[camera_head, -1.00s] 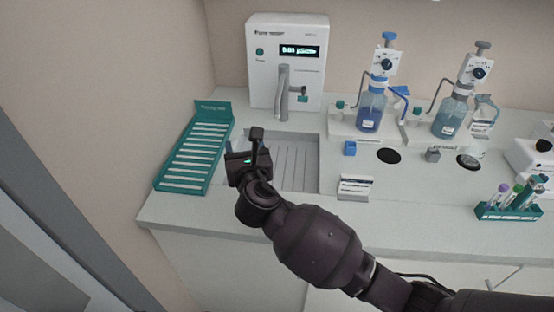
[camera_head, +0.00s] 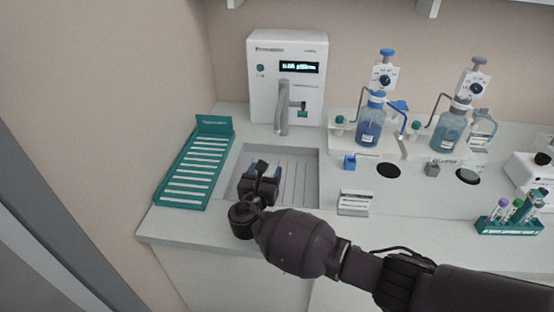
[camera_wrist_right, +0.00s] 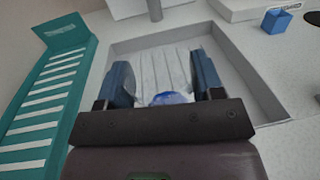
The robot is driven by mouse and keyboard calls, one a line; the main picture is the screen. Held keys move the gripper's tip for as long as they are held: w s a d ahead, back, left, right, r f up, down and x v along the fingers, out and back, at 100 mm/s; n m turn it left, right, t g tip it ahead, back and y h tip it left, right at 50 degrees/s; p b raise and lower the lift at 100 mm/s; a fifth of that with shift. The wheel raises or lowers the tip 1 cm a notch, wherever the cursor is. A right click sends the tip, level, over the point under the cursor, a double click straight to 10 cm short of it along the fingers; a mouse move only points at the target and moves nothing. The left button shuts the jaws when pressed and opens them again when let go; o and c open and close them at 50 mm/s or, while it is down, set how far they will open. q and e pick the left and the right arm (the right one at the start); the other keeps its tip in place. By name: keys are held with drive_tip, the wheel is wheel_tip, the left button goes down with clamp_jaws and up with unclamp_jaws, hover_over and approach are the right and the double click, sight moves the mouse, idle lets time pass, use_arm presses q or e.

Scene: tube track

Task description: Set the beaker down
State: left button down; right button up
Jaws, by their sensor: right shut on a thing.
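My right gripper (camera_head: 262,174) is over the left part of the recessed grey drain tray (camera_head: 310,170) in front of the white dispenser. In the right wrist view its two blue fingers (camera_wrist_right: 164,78) stand apart, on either side of a clear, blue-tinted thing (camera_wrist_right: 172,98), which seems to be the beaker. Only a small part of it shows; the gripper body hides the rest. I cannot tell whether its base touches the tray. In the head view the beaker is hidden behind the gripper. My left gripper is not in view.
A teal slotted rack (camera_head: 190,175) lies left of the tray. The white dispenser (camera_head: 268,85) with its spout (camera_head: 283,110) stands behind. Bottles with blue liquid (camera_head: 369,128), a blue cube (camera_head: 349,162), a small label stand (camera_head: 355,203) and a tube rack (camera_head: 510,226) are to the right.

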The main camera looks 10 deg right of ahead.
drive_tip(key=shift+w+d+f+b, duration=0.5)
drive_tip(key=shift+w+d+f, duration=0.15)
drive_tip(key=shift+w, duration=1.25)
drive_tip(key=shift+w+d+f+b, duration=0.55)
drive_tip(key=shift+w+d, duration=0.25)
drive_tip(key=shift+w, duration=1.15)
drive_tip(key=shift+w+d+f+b, duration=0.45)
drive_tip(key=shift+w+d+f, duration=0.2)
drive_tip(key=shift+w, duration=1.25)
drive_tip(key=shift+d, duration=0.1)
drive_tip(key=shift+f, duration=0.35)
drive_tip(key=shift+f+b, duration=0.2)
drive_tip(key=shift+b, duration=0.2)
drive_tip(key=o, duration=0.9)
